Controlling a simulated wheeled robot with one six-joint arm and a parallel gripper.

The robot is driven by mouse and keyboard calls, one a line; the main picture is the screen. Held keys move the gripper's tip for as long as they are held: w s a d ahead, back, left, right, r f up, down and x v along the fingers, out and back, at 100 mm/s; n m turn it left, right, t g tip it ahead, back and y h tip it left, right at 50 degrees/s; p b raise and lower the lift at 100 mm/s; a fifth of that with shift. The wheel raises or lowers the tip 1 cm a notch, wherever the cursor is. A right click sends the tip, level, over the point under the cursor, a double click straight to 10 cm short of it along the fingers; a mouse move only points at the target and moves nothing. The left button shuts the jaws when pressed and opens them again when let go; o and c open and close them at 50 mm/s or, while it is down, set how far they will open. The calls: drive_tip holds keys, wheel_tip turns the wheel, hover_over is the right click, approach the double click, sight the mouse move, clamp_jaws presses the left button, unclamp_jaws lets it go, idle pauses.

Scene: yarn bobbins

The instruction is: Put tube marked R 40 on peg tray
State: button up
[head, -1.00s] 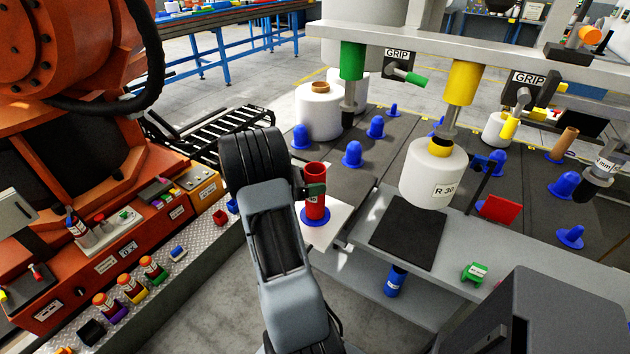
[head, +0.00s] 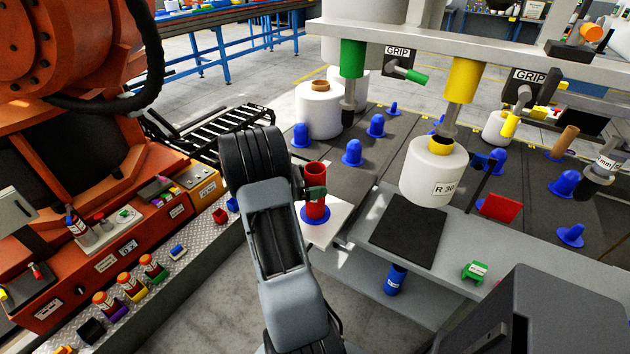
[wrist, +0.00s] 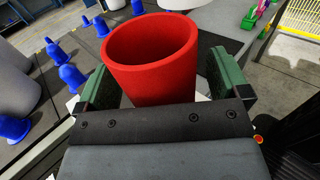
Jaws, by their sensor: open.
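A red tube (head: 316,178) stands upright on a blue base (head: 315,214) on a white plate (head: 330,232) left of the peg table. No R 40 marking is readable on it. In the wrist view the red tube (wrist: 150,65) rises between the two green jaws of my gripper (wrist: 155,80), with gaps at the sides. My gripper also shows beside the tube in the head view (head: 315,192); it is open around the tube, and my arm hides part of it. The peg tray (head: 385,150) is grey with several blue pegs.
A white bobbin marked R 30 (head: 432,172) hangs from a yellow gripping post above a black mat (head: 408,225). Another white bobbin (head: 319,112) stands at the back left. An orange machine (head: 70,150) fills the left. A blue tube (head: 395,280) is on the lower shelf.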

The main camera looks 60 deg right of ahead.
drive_tip(key=shift+w, duration=0.1)
drive_tip(key=v, duration=1.3)
drive_tip(key=shift+w+a+b, duration=0.25)
drive_tip(key=shift+b, duration=0.15)
